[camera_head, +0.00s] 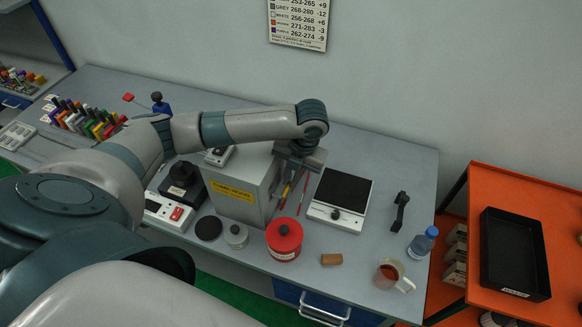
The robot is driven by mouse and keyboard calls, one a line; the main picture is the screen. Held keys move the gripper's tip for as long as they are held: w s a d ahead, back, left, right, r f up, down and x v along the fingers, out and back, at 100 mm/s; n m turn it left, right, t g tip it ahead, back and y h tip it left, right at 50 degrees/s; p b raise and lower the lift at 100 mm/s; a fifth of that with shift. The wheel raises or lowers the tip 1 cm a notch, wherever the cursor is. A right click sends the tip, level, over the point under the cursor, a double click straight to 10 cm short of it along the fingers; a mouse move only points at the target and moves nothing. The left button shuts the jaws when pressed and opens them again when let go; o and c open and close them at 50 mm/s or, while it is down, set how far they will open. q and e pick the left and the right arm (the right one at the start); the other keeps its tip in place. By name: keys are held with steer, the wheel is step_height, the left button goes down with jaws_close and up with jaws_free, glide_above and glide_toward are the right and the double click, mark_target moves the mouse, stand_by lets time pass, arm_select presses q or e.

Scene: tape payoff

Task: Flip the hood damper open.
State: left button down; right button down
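A grey box-shaped housing (262,168) with a yellow label (232,191) stands on the bench and looks like the hood. Its damper cannot be made out clearly; my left arm crosses in front of the top of the housing. My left gripper (294,170) points down at the housing's right side, close to its upper right edge. Whether it touches the housing, and whether its fingers are open or shut, cannot be told. Thin red and yellow sticks (284,195) show just below it. My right gripper is not in view.
An orange cart with a black tray (513,254) is at the right.

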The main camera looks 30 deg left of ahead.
arm_select(q)
steer(key=shift+r, duration=0.1)
stand_by(0.3)
steer(key=shift+s+d+r+t+y, duration=0.1)
steer(key=shift+s+r+t+y, duration=0.3)
steer(key=shift+t, duration=0.6)
steer(key=s+d+n+t+y+b, duration=0.1)
steer(key=s+t+y, duration=0.3)
steer(key=t, duration=1)
steer(key=shift+s+d+r+n+t+y+b, duration=0.35)
steer(key=shift+s+n, duration=0.25)
steer(key=shift+s, duration=1)
steer(key=c, duration=1.8)
jaws_free()
steer(key=shift+c, duration=0.2)
